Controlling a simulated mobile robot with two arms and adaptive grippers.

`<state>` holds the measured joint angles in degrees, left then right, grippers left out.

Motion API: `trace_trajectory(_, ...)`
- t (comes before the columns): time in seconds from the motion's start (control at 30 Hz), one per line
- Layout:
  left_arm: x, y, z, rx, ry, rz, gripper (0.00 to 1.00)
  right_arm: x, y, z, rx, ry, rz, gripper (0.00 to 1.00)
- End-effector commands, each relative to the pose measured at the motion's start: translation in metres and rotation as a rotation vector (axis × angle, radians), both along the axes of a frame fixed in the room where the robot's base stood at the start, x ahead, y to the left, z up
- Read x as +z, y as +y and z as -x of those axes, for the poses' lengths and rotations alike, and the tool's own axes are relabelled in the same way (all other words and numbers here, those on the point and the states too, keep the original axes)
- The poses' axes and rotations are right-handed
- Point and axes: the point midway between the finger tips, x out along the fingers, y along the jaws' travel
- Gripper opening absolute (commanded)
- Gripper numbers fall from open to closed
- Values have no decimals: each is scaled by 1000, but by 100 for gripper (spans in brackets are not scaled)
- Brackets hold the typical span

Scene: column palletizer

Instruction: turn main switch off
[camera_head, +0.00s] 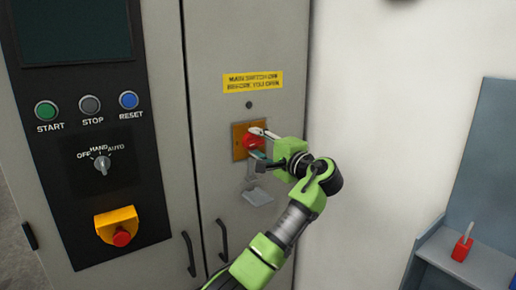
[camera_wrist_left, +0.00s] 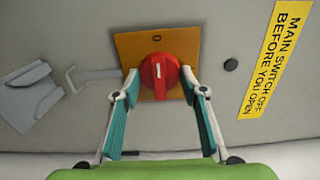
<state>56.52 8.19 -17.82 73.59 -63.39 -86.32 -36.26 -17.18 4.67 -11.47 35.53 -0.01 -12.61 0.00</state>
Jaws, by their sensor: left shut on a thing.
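The main switch is a red rotary knob (camera_wrist_left: 172,70) on a yellow-orange plate (camera_wrist_left: 128,50), on the grey cabinet door. In the wrist view a white mark on the knob lies lengthwise, in line with the small 0 at the plate's upper edge. My left gripper (camera_wrist_left: 160,84) is shut on the knob, one fingertip at each side. In the head view my left gripper (camera_head: 259,146) reaches the plate (camera_head: 238,141) from the right and partly hides the red knob (camera_head: 250,141). My right gripper is not in view.
A yellow warning label (camera_head: 252,82) is above the switch. A grey hinged flap (camera_head: 257,196) sticks out below it. Door handles (camera_head: 189,254) are lower down. The control panel (camera_head: 85,190) is left. A red padlock-like object (camera_head: 462,249) stands on a grey shelf at right.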

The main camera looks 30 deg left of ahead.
Motion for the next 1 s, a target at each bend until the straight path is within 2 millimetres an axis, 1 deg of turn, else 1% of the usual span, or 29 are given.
trace_trajectory(0.43,0,0,0,1,-8,4,18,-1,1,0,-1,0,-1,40)
trace_trajectory(0.47,0,0,0,1,-7,4,47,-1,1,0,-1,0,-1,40)
trace_trajectory(0.5,0,0,0,1,-7,4,56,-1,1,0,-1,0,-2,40)
trace_trajectory(0.87,0,-1,0,0,-6,4,56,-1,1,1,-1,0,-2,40)
trace_trajectory(0.97,0,-9,3,-2,-6,3,56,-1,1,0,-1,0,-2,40)
trace_trajectory(1.0,0,-14,5,-3,-6,3,56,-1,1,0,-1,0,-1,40)
